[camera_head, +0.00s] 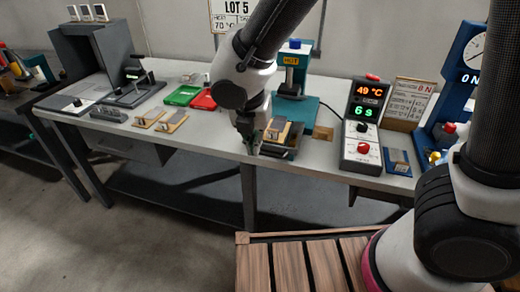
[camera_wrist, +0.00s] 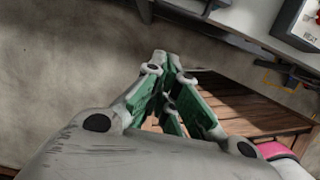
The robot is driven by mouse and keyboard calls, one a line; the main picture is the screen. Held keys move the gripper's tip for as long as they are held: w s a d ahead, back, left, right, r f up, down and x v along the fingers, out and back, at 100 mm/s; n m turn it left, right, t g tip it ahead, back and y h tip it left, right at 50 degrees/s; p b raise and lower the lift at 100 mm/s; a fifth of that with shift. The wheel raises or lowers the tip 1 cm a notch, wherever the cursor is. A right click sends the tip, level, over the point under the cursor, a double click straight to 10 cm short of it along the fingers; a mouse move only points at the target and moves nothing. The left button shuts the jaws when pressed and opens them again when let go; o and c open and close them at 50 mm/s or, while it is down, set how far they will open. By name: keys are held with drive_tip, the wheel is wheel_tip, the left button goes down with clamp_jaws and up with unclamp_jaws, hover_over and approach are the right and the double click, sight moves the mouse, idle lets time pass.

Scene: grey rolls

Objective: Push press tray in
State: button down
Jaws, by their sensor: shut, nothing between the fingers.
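The teal press (camera_head: 292,85) stands at the back of the white bench, with a HOT label near its top. Its tray (camera_head: 283,151) sticks out at the front toward the bench edge. A tan plate with a grey part (camera_head: 277,130) lies on the tray. My gripper (camera_head: 252,150) points down just left of the tray near the front edge; I cannot tell if it touches. In the wrist view my gripper (camera_wrist: 172,122) has its green-sided fingers together, with nothing seen between them. My arm hides part of the press's left side.
A control box (camera_head: 363,125) reading 49 °C and 6 s stands right of the press, with a blue item (camera_head: 398,162) beside it. Green (camera_head: 182,95) and red (camera_head: 204,100) trays and tan plates (camera_head: 172,122) lie to the left. A slatted wooden platform (camera_head: 310,262) is in front.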

sight(276, 127)
drive_tip(key=w+d+f, duration=0.2)
drive_tip(key=w+f, duration=0.3)
drive_tip(key=f, duration=0.4)
drive_tip(key=shift+w+f, duration=0.35)
drive_tip(key=shift+f, duration=0.05)
drive_tip(key=shift+w, duration=0.1)
drive_tip(key=w+d, duration=0.2)
drive_tip(key=w, duration=0.3)
drive_tip(key=w+d, duration=0.2)
drive_tip(key=w, duration=0.3)
drive_tip(key=w+d, duration=0.2)
drive_tip(key=w, duration=0.4)
drive_tip(key=shift+w+r, duration=0.1)
drive_tip(key=shift+a, duration=0.15)
